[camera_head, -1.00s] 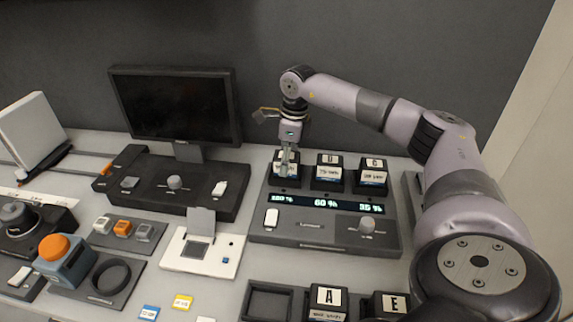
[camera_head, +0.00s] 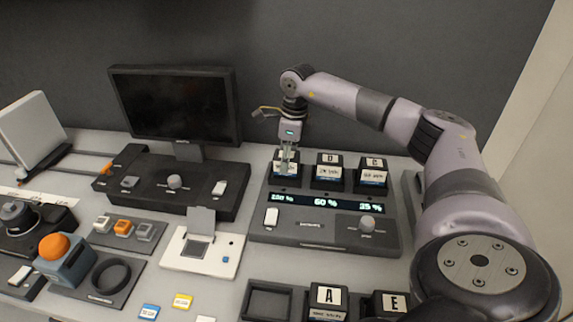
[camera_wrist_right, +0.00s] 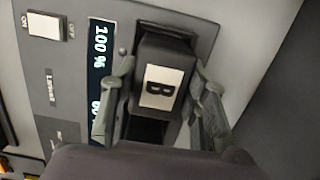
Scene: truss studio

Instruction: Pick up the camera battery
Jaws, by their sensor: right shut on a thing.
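The camera battery marked B (camera_wrist_right: 162,85) is a black block with a white label, in the leftmost slot of the charger (camera_head: 325,234). My right gripper (camera_head: 287,160) comes down on it from above in the head view. In the right wrist view, the fingers of my right gripper (camera_wrist_right: 160,103) are shut on the battery's two sides. The battery is still at its slot; whether it is lifted at all I cannot tell. The display above the charger's front reads 100 %, 60 % and 35 %. My left gripper is not in view.
Batteries D (camera_head: 328,171) and C (camera_head: 371,174) stand in the slots to the right. Batteries A (camera_head: 327,301) and E (camera_head: 390,304) stand at the front, beside an empty square tray (camera_head: 268,301). A black monitor (camera_head: 175,104) stands at the back left.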

